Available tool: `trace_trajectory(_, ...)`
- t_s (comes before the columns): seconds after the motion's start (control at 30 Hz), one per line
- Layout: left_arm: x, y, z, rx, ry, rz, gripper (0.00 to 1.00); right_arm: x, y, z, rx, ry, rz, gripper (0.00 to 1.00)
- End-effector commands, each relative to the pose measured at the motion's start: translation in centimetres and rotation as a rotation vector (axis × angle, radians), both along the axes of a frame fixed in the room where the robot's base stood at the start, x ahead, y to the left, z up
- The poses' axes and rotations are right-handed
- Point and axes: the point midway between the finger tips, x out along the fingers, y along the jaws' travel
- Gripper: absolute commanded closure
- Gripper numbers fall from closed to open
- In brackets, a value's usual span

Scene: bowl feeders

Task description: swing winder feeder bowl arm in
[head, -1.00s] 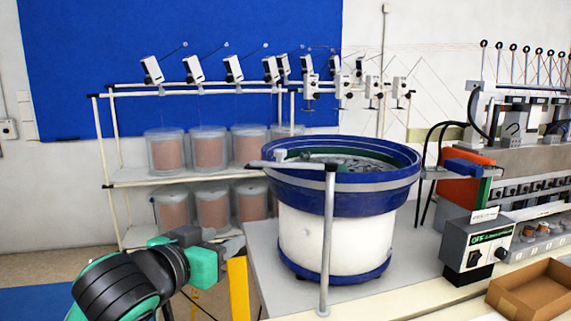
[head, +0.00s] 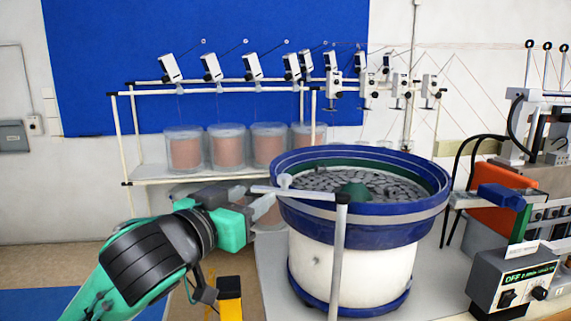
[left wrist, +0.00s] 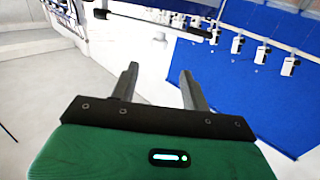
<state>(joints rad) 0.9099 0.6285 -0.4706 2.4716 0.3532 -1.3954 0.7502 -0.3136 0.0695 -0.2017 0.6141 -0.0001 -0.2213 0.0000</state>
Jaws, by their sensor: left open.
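The feeder bowl (head: 360,230) is blue-rimmed on a white drum and holds many dark flat parts. Its arm (head: 310,194) is a pale bar on top of a grey post (head: 338,255) at the bowl's front. The bar points left from the post, its free end out past the bowl's left rim, with a small round knob near that end. My left gripper (head: 264,207) is open, just left of and below the bar's free end. In the left wrist view its two fingers (left wrist: 157,85) stand apart with nothing between them. My right gripper is out of view.
A control box (head: 512,280) stands right of the bowl, beside the orange-and-blue machine part (head: 500,212). A rack (head: 150,182) with copper-coloured spools stands behind on the left. A yellow post (head: 229,300) rises below my left gripper.

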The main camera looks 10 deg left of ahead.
Motion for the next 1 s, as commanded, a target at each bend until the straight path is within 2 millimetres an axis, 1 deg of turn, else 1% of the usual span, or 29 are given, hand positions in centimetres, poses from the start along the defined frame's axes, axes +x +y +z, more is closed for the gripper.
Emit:
trace_trajectory(0.03, 0.2, 0.0, 0.5, 0.001, 0.005, 0.001, 0.53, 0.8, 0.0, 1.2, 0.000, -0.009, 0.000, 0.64)
trace_trajectory(0.1, 0.4, -0.1, 0.4, 0.001, 0.004, 0.000, 0.53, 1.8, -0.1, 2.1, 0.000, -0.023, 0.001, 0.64)
trace_trajectory(0.2, 0.6, -0.3, 0.4, 0.003, 0.004, -0.001, 0.53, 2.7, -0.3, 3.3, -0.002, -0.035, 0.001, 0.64)
trace_trajectory(0.37, 0.9, -0.4, 0.3, 0.006, 0.003, -0.003, 0.53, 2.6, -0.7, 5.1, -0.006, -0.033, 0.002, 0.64)
trace_trajectory(0.5, 4.1, -1.4, 0.1, 0.006, 0.003, -0.002, 0.53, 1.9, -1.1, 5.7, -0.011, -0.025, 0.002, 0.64)
trace_trajectory(0.6, 6.2, -2.1, 0.2, 0.006, 0.002, -0.003, 0.53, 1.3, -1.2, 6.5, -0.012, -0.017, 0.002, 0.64)
trace_trajectory(0.7, 8.0, -2.6, 0.1, 0.007, 0.002, -0.002, 0.53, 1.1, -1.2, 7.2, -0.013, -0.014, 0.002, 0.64)
trace_trajectory(0.8, 9.5, -3.1, 0.1, 0.006, 0.000, -0.003, 0.53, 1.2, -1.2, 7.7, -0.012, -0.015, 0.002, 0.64)
trace_trajectory(0.9, 10.6, -3.5, 0.0, 0.006, 0.000, -0.003, 0.53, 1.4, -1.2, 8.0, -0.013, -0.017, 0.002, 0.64)
trace_trajectory(1.0, 11.2, -3.7, -0.1, 0.005, 0.000, -0.003, 0.53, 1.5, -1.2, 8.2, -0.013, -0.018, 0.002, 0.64)
